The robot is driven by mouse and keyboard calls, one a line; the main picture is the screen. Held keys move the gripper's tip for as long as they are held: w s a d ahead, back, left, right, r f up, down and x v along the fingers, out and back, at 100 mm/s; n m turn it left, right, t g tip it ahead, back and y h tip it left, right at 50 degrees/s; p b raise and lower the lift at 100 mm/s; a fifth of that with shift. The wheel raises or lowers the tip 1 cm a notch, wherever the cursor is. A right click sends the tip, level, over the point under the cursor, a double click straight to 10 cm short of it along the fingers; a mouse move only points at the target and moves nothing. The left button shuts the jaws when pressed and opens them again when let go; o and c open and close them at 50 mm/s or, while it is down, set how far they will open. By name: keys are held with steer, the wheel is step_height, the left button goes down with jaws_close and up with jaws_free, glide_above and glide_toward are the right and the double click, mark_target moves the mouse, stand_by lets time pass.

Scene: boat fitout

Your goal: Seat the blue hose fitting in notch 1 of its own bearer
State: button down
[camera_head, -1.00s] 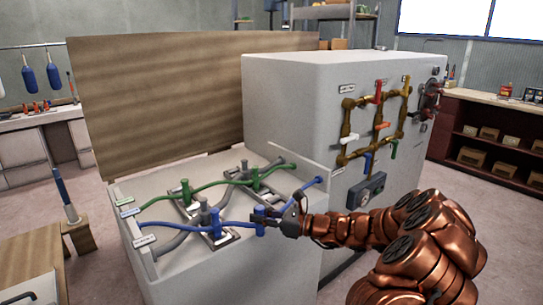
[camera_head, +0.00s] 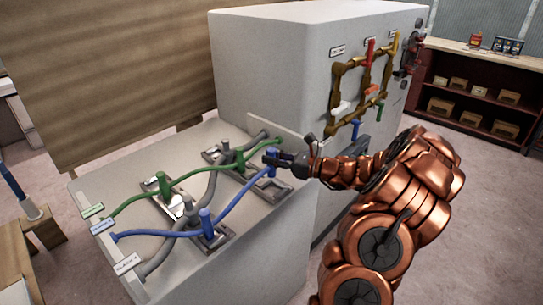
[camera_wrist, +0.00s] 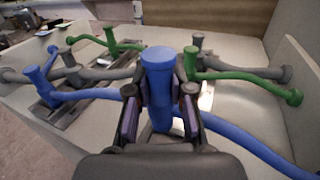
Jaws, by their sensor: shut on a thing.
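The blue hose fitting (camera_wrist: 158,85) is upright between the two jaws of my gripper (camera_wrist: 160,95) in the wrist view. In the head view my gripper (camera_head: 274,160) is shut on the fitting (camera_head: 271,156), by the back right of the low white bench. A metal bearer (camera_head: 272,188) lies just below and in front of it. I cannot tell whether the fitting is above the bearer or touching it, and the notches are not legible. The blue hose (camera_head: 240,197) runs to another upright blue fitting (camera_head: 207,224) on a nearer bearer (camera_head: 210,243).
A green hose (camera_head: 205,172) with two green fittings and a grey hose (camera_head: 165,261) run close by across the bench. A bare bench strip shows at front right.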

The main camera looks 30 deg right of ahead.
mark_target(275, 172)
steer(key=shift+f+b, duration=1.75)
steer(key=shift+f, duration=0.85)
steer(key=shift+f, duration=0.6)
steer(key=c, duration=1)
jaws_free()
steer(key=shift+o, duration=0.2)
steer(key=v, duration=1.2)
